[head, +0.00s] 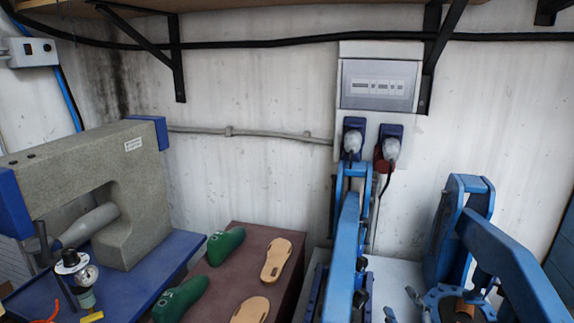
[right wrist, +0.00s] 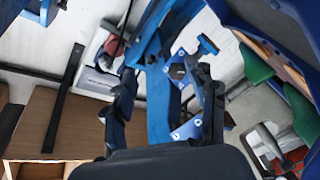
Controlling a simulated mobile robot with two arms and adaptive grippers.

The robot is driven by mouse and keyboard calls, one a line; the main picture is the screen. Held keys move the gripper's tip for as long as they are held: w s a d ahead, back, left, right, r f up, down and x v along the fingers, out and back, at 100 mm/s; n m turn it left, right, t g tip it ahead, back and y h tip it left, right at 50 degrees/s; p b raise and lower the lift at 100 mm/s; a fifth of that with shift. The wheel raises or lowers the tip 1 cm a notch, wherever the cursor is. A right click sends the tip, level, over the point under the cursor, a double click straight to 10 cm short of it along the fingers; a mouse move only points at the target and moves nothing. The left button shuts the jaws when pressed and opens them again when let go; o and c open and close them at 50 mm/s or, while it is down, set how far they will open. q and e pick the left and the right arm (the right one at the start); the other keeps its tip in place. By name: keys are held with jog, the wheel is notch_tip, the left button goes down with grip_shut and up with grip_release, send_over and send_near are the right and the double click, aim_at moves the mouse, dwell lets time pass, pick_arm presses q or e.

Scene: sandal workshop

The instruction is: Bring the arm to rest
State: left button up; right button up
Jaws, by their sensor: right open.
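My right gripper (head: 400,303) is low at the right of the head view, with only small dark fingertips showing beside blue parts. In the right wrist view my right gripper (right wrist: 163,105) has two dark fingers spread apart with nothing between them. Behind the fingers stands blue metalwork (right wrist: 158,100); how far off it is I cannot tell. My left gripper shows in neither view.
A grey machine (head: 140,205) stands on a blue base at the left. Two green lasts (head: 224,246) and two tan soles (head: 276,260) lie on a brown-topped stand (head: 250,236). A blue upright frame (head: 347,240) rises before the wall socket box (head: 378,85).

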jog(key=s+f+m+g+h, duration=0.3)
jog(key=s+f+m+g, duration=0.55)
jog(key=s+f, duration=0.55)
jog(key=s+a+f+m+g+y, duration=0.1)
jog(key=s+a+g, duration=0.2)
jog(key=s, duration=0.6)
jog(key=s+a+f+g+y, duration=0.1)
jog(key=s+a+g, duration=0.2)
jog(key=s, duration=0.5)
notch_tip(320, 180, down, 26)
jog(key=s+g, duration=0.1)
jog(key=g, duration=0.1)
jog(key=s+d+f, duration=0.3)
jog(key=s+f, duration=1.3)
jog(key=s, duration=0.1)
jog(key=shift+d+g, duration=0.15)
jog(key=shift+g, duration=0.2)
